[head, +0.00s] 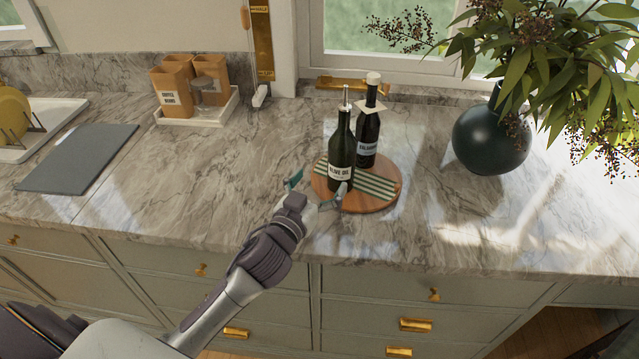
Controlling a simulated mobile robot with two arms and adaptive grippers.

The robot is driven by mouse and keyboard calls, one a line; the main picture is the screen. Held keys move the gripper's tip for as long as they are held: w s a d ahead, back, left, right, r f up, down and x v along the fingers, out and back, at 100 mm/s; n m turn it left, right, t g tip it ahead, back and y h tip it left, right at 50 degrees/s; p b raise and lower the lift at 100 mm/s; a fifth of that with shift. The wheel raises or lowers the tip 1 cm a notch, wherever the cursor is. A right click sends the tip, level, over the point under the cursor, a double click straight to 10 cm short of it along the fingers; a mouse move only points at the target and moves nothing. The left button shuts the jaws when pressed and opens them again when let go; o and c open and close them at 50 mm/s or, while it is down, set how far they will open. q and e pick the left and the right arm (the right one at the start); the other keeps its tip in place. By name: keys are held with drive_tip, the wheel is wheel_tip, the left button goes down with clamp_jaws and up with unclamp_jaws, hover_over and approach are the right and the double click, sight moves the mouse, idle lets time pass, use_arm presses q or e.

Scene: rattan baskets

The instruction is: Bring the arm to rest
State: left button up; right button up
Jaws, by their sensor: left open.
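My left gripper (318,188) comes in from the lower left, over the front part of the marble counter. Its two fingers are spread apart and nothing is between them. Its right finger is close to the front left edge of a round wooden board (368,207); I cannot tell whether it touches. A dark olive oil bottle (341,150) stands upright on the board, just beyond the fingers. A second dark bottle (367,135) with a tag on its neck stands behind it. My right gripper is not in view.
A green striped cloth (376,187) lies on the board. A dark round vase (490,138) with leafy branches stands at the right. A grey mat (78,158) and a white tray (200,118) with canisters are at the left. The counter (190,190) between mat and board is clear.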

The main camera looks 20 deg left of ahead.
idle(0.4)
use_arm(q)
drive_tip(key=s+f+g, duration=0.1)
drive_tip(key=s+a+f+g+y, duration=0.1)
drive_tip(key=f, duration=0.1)
drive_tip(key=s+f+n+y, duration=0.1)
drive_tip(key=s+f, duration=0.1)
drive_tip(key=shift+s+a+f+g, duration=0.15)
drive_tip(key=shift+a+g, duration=0.1)
drive_tip(key=shift+g, duration=0.15)
drive_tip(key=s+d+f+m+g+h, duration=0.1)
drive_tip(key=s+f+g, duration=0.5)
drive_tip(key=s, duration=0.6)
drive_tip(key=s+d+f+m+g, duration=0.1)
drive_tip(key=s+f+g, duration=0.4)
drive_tip(key=s, duration=0.7)
wheel_tip(320, 180, down, 25)
drive_tip(key=s+g, duration=0.2)
drive_tip(key=s+a+f+g, duration=0.1)
drive_tip(key=s+a+f, duration=0.1)
drive_tip(key=s+f, duration=1.4)
drive_tip(key=shift+s+a+f+m, duration=0.3)
drive_tip(key=shift+s+a+f, duration=0.1)
drive_tip(key=shift+f, duration=0.4)
